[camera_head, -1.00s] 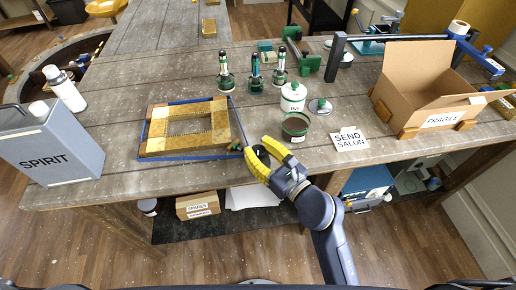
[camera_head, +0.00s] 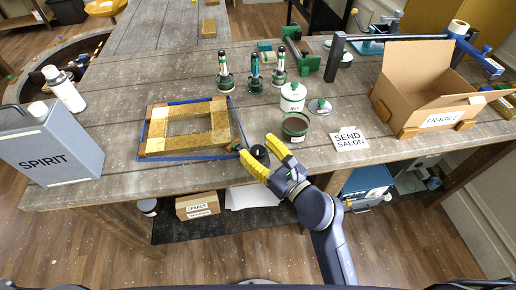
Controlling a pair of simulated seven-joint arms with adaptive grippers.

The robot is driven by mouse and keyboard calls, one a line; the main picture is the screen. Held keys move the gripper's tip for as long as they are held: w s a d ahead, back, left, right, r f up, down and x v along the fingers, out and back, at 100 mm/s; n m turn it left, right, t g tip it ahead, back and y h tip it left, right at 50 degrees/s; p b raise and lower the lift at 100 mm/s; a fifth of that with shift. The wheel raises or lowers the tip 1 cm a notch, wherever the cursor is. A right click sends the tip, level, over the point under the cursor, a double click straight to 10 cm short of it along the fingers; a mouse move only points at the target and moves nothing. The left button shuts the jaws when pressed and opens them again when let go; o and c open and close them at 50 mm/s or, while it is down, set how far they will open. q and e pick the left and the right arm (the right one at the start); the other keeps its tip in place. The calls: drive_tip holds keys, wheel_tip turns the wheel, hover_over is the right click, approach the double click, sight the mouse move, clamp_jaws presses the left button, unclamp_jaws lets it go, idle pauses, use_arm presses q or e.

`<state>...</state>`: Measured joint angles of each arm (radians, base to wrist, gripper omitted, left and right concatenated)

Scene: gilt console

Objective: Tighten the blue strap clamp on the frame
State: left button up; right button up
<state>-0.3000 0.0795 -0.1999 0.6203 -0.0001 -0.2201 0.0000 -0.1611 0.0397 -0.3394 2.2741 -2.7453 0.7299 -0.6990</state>
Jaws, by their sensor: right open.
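A gilded rectangular frame (camera_head: 155,145) lies flat on the grey plank table. The blue strap clamp (camera_head: 190,159) runs around its outside edge. A dark round knob with a green part (camera_head: 258,153) is at the clamp's right front corner. My right gripper (camera_head: 258,156) has yellow fingers and is open, with its fingers on either side of the dark knob. Whether the fingers touch the knob cannot be told. My left gripper is not in view.
A grey SPIRIT can (camera_head: 48,148) and a white spray can (camera_head: 64,90) stand at the left. An open tin (camera_head: 295,127), a white lidded jar (camera_head: 293,96) and a SEND SALON card (camera_head: 348,140) lie right of the frame. A FRAGILE carton (camera_head: 425,90) stands further right.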

drive_tip(key=v, duration=1.2)
drive_tip(key=shift+r, duration=0.1)
